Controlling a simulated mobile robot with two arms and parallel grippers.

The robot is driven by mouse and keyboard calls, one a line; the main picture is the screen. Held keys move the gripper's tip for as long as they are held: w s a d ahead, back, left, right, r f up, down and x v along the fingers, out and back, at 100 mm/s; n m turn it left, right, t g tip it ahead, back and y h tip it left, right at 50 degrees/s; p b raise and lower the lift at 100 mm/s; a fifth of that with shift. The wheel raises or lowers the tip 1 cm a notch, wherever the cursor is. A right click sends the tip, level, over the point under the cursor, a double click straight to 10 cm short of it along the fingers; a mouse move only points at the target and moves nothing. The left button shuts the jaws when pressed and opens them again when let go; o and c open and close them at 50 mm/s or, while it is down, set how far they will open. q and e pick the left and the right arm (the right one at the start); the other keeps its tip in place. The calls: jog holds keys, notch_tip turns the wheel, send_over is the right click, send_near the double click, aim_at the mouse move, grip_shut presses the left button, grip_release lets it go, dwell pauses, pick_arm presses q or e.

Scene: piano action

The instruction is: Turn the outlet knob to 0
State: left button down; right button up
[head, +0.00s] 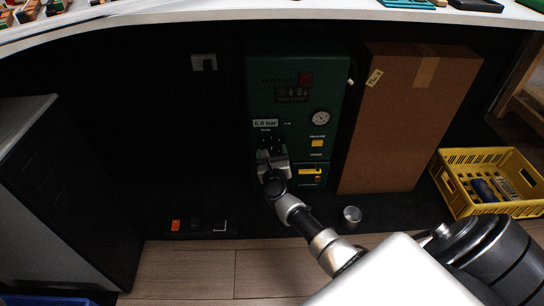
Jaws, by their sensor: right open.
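The green compressor unit (290,75) stands under the bench, with a round gauge (320,118), a "6.0 bar" label (265,123) and a yellow release label (317,143) on its front. My right gripper (270,154) is open at the left part of the front panel, below the "6.0 bar" label. The outlet knob is hidden or too small to make out there; dark parts show around the fingertips. I cannot tell whether the fingers touch anything. My left gripper is not in view.
A tall cardboard box (405,120) stands right of the unit. A yellow crate (470,210) holds tools at the right. A small metal cup (352,214) is on the floor. A grey cabinet (45,190) stands left. The white bench top (200,12) is above.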

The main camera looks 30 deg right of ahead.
jog(key=shift+w+d, duration=0.15)
jog(key=c, duration=0.9)
jog(key=shift+c, duration=0.2)
